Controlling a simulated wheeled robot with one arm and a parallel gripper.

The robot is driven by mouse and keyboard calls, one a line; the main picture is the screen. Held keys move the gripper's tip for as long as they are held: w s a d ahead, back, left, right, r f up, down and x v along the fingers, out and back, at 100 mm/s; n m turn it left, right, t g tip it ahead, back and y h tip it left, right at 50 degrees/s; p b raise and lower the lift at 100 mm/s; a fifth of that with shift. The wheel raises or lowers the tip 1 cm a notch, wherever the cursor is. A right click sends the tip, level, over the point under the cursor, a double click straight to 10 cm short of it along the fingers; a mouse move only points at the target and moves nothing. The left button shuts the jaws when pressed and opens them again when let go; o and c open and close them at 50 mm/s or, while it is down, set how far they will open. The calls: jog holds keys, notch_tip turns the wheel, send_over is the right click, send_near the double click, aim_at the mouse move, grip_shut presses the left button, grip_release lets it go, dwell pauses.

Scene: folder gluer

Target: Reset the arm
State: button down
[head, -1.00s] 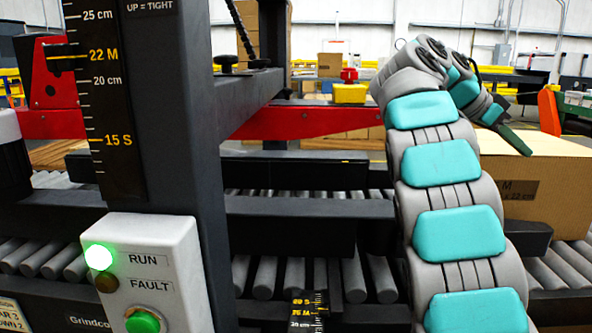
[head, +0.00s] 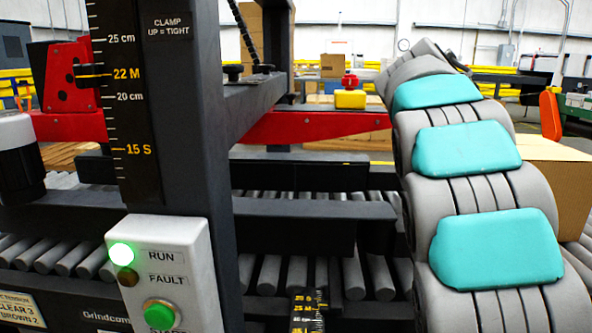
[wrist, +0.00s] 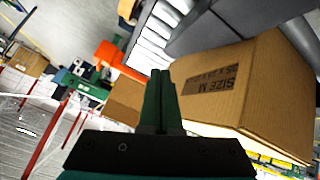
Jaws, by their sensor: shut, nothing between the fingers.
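My arm (head: 465,150), grey with teal pads, rises at the right of the head view and bends away at the top. Its end is hidden there behind its own links. In the wrist view my gripper (wrist: 160,75) has its two dark green fingers together, with nothing between them. A cardboard box (wrist: 245,90) marked SIZE M lies beyond the fingers in the wrist view. The same box (head: 560,185) is partly hidden behind my arm in the head view. I cannot tell how far the fingers are from it.
A control box (head: 165,270) with a green RUN light stands at the front left by a dark post with a scale (head: 125,100). Conveyor rollers (head: 290,275) run across the middle. A red bar (head: 310,125) crosses behind. An orange piece (wrist: 120,60) shows left of the fingers.

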jog(key=s+a+f+n+y+p, duration=0.2)
jog(key=s+a+f+n+y, duration=0.2)
jog(key=s+a+f+n, duration=0.3)
jog(key=s+a+f+n+g+y+p, duration=0.1)
jog(key=s+a+f+n+y+p, duration=0.2)
jog(key=s+a+f, duration=1.3)
jog(key=s+a+n+y, duration=0.2)
jog(key=s+a+n, duration=0.1)
jog(key=s, duration=0.4)
jog(key=shift+s+a+f+n, duration=0.3)
jog(key=shift+a+f+n, duration=0.1)
jog(key=shift+a, duration=0.25)
dwell(1.4)
